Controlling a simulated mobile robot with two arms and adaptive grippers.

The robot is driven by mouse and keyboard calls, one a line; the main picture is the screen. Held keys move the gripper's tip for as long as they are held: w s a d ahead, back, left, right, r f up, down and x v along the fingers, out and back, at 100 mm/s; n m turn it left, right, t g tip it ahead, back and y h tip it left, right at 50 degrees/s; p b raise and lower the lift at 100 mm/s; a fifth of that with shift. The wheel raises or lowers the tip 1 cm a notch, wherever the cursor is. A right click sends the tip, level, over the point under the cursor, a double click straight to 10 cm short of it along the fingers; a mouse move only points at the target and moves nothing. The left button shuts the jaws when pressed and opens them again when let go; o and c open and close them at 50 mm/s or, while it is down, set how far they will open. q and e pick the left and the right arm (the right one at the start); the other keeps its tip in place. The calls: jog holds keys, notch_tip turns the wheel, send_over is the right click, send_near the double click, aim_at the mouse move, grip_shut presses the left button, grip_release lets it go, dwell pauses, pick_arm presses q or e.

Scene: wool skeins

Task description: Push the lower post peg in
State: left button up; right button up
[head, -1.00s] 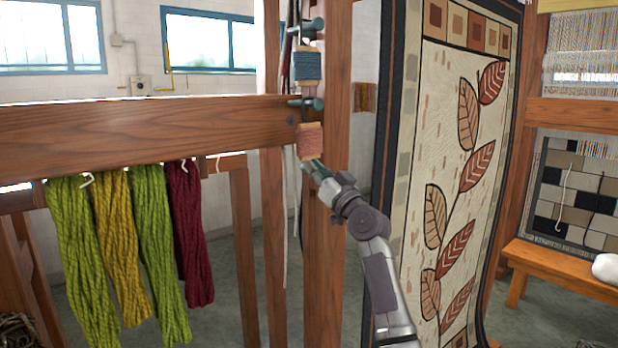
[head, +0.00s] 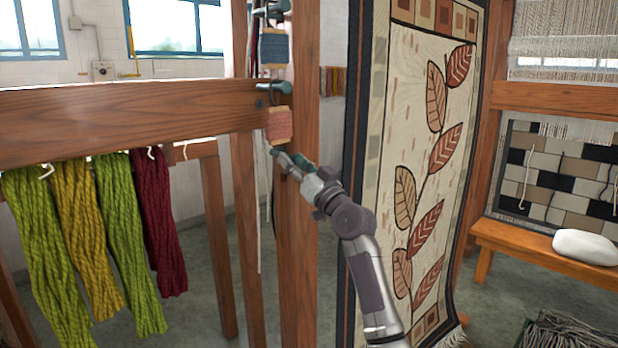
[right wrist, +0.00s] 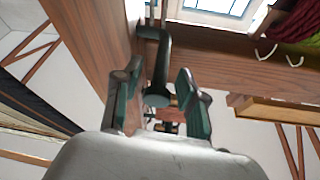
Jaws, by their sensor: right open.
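In the head view, teal pegs stick out of the upright wooden post (head: 305,70): an upper peg (head: 272,11) near the top edge and another peg (head: 274,88) level with the crossbeam. My right gripper (head: 284,158) is just below the pink spool, close to the post. In the right wrist view, my open right gripper (right wrist: 160,105) has a finger on each side of a dark teal peg (right wrist: 157,97) with a round end. I cannot tell which peg this is, or whether the gripper touches it. My left gripper is not in view.
A blue spool (head: 275,47) and a pink spool (head: 279,126) hang by the post. The crossbeam (head: 120,118) carries green, yellow and dark red skeins (head: 165,225) at left. A leaf-patterned rug (head: 425,150) hangs close right of my arm.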

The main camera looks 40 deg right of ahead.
jog(key=v, duration=0.8)
jog(key=shift+w, duration=0.1)
